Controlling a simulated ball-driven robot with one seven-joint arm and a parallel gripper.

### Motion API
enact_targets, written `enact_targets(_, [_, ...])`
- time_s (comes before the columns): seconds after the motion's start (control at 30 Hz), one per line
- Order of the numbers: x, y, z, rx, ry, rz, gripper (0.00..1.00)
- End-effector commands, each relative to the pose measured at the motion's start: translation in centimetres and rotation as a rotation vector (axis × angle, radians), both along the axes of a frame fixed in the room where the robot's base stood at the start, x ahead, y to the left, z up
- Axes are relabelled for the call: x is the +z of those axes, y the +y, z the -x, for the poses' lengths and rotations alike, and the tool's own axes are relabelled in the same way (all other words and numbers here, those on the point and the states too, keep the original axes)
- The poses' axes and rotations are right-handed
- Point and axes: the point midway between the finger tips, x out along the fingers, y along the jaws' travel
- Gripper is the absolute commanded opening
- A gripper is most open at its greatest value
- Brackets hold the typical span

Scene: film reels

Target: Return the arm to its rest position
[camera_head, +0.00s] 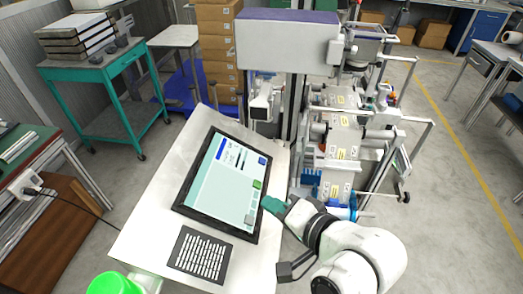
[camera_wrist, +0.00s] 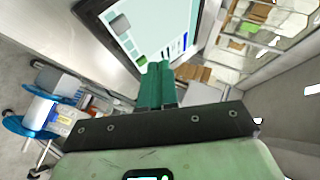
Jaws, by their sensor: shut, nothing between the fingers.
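My arm reaches in from the lower right in the head view. My gripper (camera_head: 272,205) has green fingertips and is at the right edge of the tablet-like touchscreen (camera_head: 222,185). In the wrist view my gripper (camera_wrist: 157,84) shows its two green fingers together, with nothing between them. They point toward the lower edge of the screen (camera_wrist: 150,32); I cannot tell whether they touch it. The screen is lit, with a black frame, and lies tilted on a pale panel.
A black keypad-like plate (camera_head: 201,253) lies below the screen. A machine with rollers and a labelled web (camera_head: 340,150) stands to the right of the panel. A green button (camera_head: 110,284) is at lower left. A teal cart (camera_head: 92,66) is at upper left. Open floor lies at far right.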

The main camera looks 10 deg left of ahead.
Motion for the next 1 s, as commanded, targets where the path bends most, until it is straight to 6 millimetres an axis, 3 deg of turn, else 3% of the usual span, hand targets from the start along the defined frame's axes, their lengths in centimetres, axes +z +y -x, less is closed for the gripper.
enact_targets(0.17, [-0.5,-0.6,0.1,-0.005,0.003,0.019,0.00])
enact_targets(0.27, [-2.6,-2.8,0.6,-0.017,0.013,0.098,0.00])
enact_targets(0.37, [-6.2,-6.8,2.0,-0.030,0.040,0.245,0.00])
enact_targets(0.57, [-13.9,-16.7,8.1,-0.005,0.164,0.597,0.00])
enact_targets(0.7, [-17.9,-22.6,14.3,0.061,0.297,0.800,0.00])
enact_targets(0.9, [-20.7,-27.6,22.3,0.178,0.470,0.966,0.00])
enact_targets(1.0, [-21.1,-28.6,24.6,0.218,0.519,1.001,0.00])
